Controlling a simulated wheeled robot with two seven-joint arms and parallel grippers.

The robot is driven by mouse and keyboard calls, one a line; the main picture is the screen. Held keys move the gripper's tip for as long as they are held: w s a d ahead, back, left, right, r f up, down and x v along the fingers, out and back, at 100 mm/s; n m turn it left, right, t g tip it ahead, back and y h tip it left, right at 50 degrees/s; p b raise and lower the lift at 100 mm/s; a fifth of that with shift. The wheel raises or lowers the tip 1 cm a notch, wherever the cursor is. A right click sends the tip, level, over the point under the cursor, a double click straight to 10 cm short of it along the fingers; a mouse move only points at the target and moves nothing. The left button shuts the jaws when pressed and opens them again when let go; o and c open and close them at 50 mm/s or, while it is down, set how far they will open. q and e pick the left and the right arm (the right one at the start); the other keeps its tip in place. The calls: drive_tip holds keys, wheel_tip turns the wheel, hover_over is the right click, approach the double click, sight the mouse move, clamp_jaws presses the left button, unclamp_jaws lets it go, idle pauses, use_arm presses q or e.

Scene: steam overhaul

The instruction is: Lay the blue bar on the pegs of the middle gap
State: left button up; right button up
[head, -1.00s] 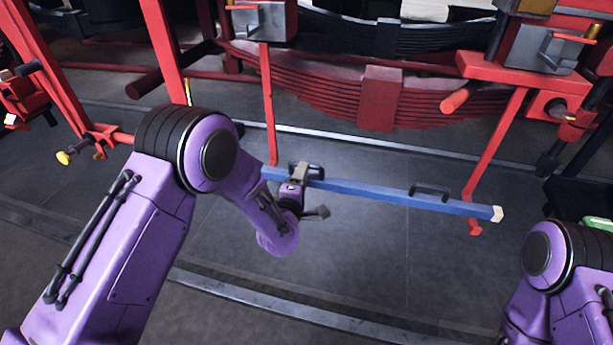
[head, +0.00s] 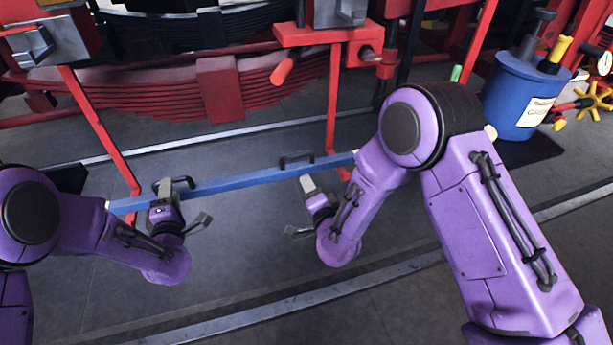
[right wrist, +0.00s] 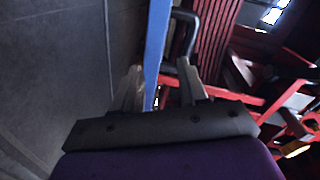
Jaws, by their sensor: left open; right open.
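The blue bar (head: 238,178) has pale ends and two black handles, and lies low in front of two red posts. I cannot tell what it rests on. My left gripper (head: 164,187) is open at the bar's left handle (head: 184,181); whether it touches is unclear. My right gripper (head: 306,182) is open just in front of the right handle (head: 296,158). In the right wrist view, the bar (right wrist: 156,45) and handle (right wrist: 185,32) lie ahead, within the span of the spread fingers (right wrist: 160,78). Pegs of the middle gap are not clearly identifiable.
Red leaf springs (head: 160,92) stand behind the bar. A blue drum (head: 518,98) stands on a dark mat at right. The grey floor (head: 250,235) before the bar is clear.

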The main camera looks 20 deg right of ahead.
sight(298, 156)
drive_tip(key=w+r+m, duration=0.1)
drive_tip(key=w, duration=0.2)
drive_tip(key=w+r+m+t, duration=0.1)
drive_tip(key=w, duration=0.3)
drive_tip(key=w+r+m, duration=0.1)
drive_tip(key=w+m, duration=0.1)
drive_tip(key=w, duration=0.1)
drive_tip(key=shift+w+a+t, duration=0.25)
drive_tip(key=shift+t, duration=0.05)
drive_tip(key=shift+s, duration=2.35)
use_arm(q)
drive_tip(key=shift+w, duration=2.5)
